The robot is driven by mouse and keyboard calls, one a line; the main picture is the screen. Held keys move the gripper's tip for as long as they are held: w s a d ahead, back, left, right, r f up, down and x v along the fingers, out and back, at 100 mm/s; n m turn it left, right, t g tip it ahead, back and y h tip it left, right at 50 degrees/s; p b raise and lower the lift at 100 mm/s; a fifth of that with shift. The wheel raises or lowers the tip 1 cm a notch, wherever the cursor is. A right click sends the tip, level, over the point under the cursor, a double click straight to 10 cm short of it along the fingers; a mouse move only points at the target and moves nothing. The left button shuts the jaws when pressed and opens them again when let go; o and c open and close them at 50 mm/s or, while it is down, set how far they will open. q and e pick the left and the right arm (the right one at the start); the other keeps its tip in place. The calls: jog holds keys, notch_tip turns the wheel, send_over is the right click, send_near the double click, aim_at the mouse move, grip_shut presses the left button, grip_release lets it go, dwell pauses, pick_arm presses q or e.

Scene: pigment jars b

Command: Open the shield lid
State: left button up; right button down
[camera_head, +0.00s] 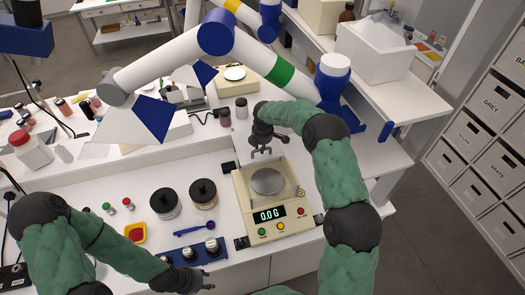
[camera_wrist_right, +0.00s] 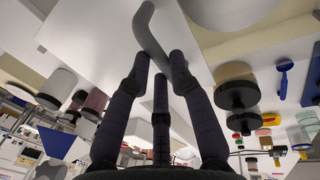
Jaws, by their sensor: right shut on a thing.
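The balance (camera_head: 262,225) stands on the bench with its display reading 0.0 G and a round grey pan (camera_head: 267,181). A clear shield seems to surround the pan; its lid is hard to make out, so I cannot tell its angle. My right gripper (camera_head: 266,150) is at the balance's back edge, above and behind the pan. In the right wrist view, its fingers (camera_wrist_right: 160,70) close on a curved grey handle (camera_wrist_right: 150,30), apparently the lid's. My left gripper (camera_head: 203,284) is low at the bottom of the head view, near the blue weight block; its fingers are too small to judge.
Two black-lidded jars (camera_head: 165,203) (camera_head: 204,193) stand left of the balance. Another robot arm (camera_head: 175,58) reaches across the back.

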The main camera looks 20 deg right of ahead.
jog(key=c, duration=1.1)
grip_release()
